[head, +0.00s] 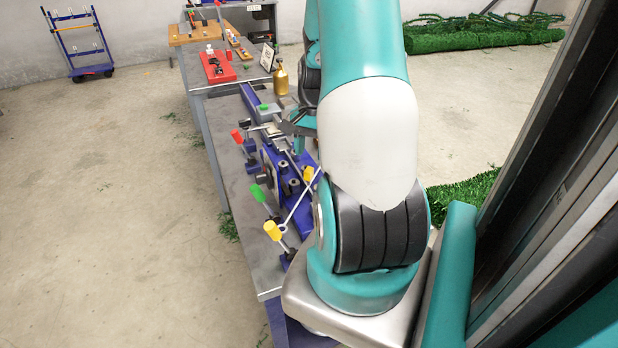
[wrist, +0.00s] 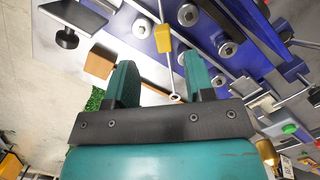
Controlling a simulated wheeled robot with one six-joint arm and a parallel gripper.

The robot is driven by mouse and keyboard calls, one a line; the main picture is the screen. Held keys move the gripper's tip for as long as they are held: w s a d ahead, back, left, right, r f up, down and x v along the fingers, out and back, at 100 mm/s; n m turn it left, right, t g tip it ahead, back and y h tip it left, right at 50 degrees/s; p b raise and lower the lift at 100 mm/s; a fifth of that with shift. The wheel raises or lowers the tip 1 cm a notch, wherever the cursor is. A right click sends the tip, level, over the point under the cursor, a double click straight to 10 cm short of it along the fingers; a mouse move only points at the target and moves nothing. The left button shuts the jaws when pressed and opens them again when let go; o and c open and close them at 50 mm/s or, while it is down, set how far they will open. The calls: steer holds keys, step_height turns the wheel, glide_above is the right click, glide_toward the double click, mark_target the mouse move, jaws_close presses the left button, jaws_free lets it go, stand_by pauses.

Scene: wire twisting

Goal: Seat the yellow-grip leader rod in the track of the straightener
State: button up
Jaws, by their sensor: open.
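The leader rod is thin and pale with a yellow grip (wrist: 163,38). In the wrist view it runs down from the top edge, between my open fingers, to a small round end. The yellow grip also shows in the head view (head: 308,174), beside my arm. The blue straightener (wrist: 205,42) with grey rollers lies behind the rod in the wrist view and along the bench in the head view (head: 268,172). Whether the rod touches its track I cannot tell. My gripper (wrist: 161,83) is open with no finger closed on the rod. My arm hides part of the straightener.
The grey workbench (head: 237,205) carries levers with red (head: 237,136), green (head: 257,193) and yellow (head: 272,231) knobs along its left side. A gold bottle (head: 280,79) and a red tray (head: 218,67) stand farther back. Open floor lies left of the bench.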

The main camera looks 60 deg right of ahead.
mark_target(309, 169)
steer(key=shift+w+a+f+p, duration=0.15)
steer(key=shift+f+p, duration=0.15)
steer(key=shift+f, duration=0.75)
steer(key=shift+s+a+f+p, duration=0.1)
steer(key=shift+f+p, duration=0.2)
steer(key=shift+f, duration=0.7)
steer(key=shift+w+a+f+p, duration=0.15)
steer(key=shift+f+p, duration=0.15)
steer(key=shift+f, duration=0.75)
jaws_close()
